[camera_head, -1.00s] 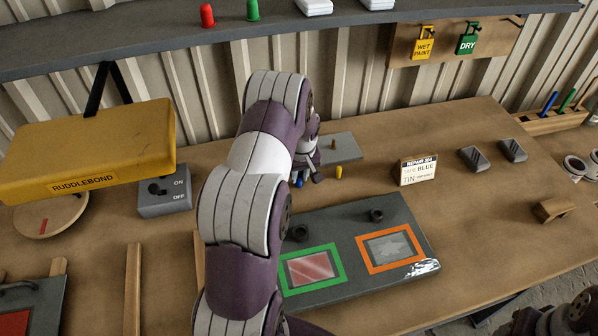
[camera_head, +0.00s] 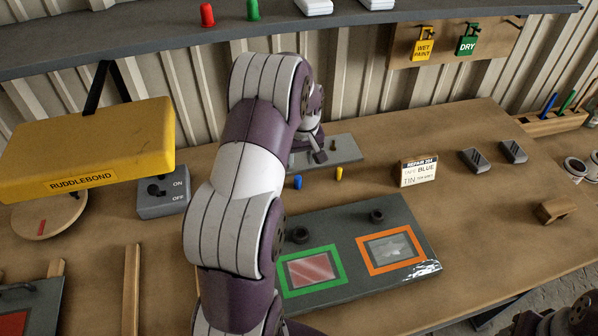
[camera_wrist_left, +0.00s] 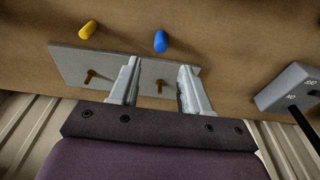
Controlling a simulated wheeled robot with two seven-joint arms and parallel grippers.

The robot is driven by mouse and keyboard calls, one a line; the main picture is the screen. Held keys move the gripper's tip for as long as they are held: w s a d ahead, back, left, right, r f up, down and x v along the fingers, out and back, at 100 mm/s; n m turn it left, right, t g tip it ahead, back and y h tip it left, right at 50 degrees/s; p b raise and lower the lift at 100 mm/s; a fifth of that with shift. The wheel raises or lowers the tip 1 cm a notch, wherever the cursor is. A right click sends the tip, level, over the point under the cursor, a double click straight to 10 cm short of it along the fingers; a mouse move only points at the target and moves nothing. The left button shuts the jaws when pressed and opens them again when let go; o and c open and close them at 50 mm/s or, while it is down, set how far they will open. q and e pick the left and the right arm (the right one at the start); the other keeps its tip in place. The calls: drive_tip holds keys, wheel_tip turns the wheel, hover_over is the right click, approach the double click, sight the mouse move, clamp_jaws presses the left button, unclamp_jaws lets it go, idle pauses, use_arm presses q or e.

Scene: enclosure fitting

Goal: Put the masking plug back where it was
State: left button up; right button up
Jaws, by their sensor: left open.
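Two small plugs are on the wooden bench in front of a flat grey plate (camera_head: 347,151): a blue plug (camera_head: 298,183) and a yellow plug (camera_head: 339,174). Both appear upright and apart from the plate. They also show in the left wrist view, blue (camera_wrist_left: 160,42) and yellow (camera_wrist_left: 88,30). The plate carries two bare brownish pegs, one (camera_wrist_left: 90,76) clear of the fingers, the other (camera_wrist_left: 159,87) seen between them. My left gripper (camera_wrist_left: 158,68) is open and empty, over the plate behind the blue plug. My left forearm hides part of the plate in the head view. My right gripper is out of view.
A grey panel (camera_head: 345,222) with green and orange frames and two dark knobs lies in front. A switch box (camera_head: 163,198) and a yellow Ruddlebond box (camera_head: 90,150) are on the left. A repair card (camera_head: 418,172) stands right, with clear bench around it.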

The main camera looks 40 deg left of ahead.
use_arm(q)
drive_tip(key=s+d+r+m, duration=0.2)
drive_tip(key=s+d+m, duration=0.3)
drive_tip(key=s+d, duration=0.3)
drive_tip(key=s+d+r+m+h, duration=0.1)
drive_tip(key=s+d+r+m, duration=0.1)
drive_tip(key=s+d+m, duration=0.3)
drive_tip(key=s+d, duration=0.3)
drive_tip(key=d, duration=0.4)
drive_tip(key=shift+s, duration=0.35)
drive_tip(key=shift+d, duration=0.1)
